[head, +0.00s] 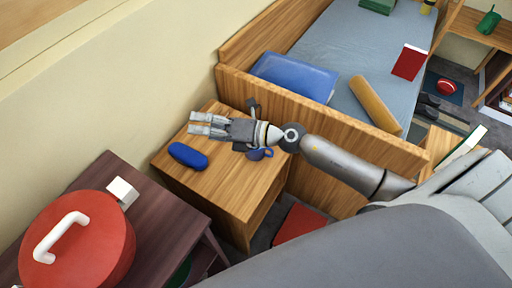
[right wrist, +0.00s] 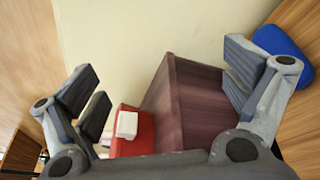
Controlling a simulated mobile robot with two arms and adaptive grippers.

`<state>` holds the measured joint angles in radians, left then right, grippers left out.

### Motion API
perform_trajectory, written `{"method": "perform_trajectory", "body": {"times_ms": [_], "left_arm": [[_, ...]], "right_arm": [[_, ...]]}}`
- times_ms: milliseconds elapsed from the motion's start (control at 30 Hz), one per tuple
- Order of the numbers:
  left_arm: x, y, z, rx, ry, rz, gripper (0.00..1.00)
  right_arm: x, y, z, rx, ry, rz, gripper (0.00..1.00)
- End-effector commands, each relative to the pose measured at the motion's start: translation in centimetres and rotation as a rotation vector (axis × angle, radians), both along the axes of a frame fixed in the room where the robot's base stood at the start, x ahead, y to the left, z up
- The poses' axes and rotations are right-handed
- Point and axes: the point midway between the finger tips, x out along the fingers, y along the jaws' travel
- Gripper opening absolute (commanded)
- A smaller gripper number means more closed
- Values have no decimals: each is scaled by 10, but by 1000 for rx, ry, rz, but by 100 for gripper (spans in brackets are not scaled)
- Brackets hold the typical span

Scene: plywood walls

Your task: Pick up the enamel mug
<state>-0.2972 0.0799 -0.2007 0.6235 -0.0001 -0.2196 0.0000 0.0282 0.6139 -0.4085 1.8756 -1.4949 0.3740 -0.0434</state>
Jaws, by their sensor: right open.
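The blue enamel mug (head: 262,154) stands on the wooden bedside table, partly hidden by my right wrist in the head view. I do not see it in the right wrist view. My right gripper (head: 200,124) is above the table, with its fingers pointing left, past the mug and toward the wall. In the right wrist view my right gripper (right wrist: 165,88) has its fingers wide apart with nothing between them. My left gripper is not in view.
A blue oblong case (head: 188,155) lies on the wooden table (head: 225,188), close to my fingers. A dark table (head: 150,225) with a red pot (head: 85,255) and a white block (head: 122,191) stands at lower left. The bed's wooden side (head: 330,125) rises behind.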

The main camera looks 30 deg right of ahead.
Motion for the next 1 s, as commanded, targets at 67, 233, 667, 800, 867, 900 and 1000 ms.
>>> {"method": "perform_trajectory", "body": {"times_ms": [67, 233, 667, 800, 867, 900, 1000], "left_arm": [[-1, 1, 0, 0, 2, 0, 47], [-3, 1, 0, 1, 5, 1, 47], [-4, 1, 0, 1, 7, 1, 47], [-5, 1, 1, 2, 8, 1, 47], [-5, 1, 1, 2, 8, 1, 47], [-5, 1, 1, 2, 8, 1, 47], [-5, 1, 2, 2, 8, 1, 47]], "right_arm": [[-6, -4, -23, -218, -24, 120, 96], [-16, -52, -79, -680, -1, 315, 96], [-18, -178, -124, -1258, 164, 433, 96], [-12, -175, -143, -1262, 169, 436, 96], [-9, -172, -151, -1261, 168, 435, 96], [-7, -172, -156, -1261, 168, 434, 96], [-3, -169, -165, -1261, 166, 434, 96]]}}
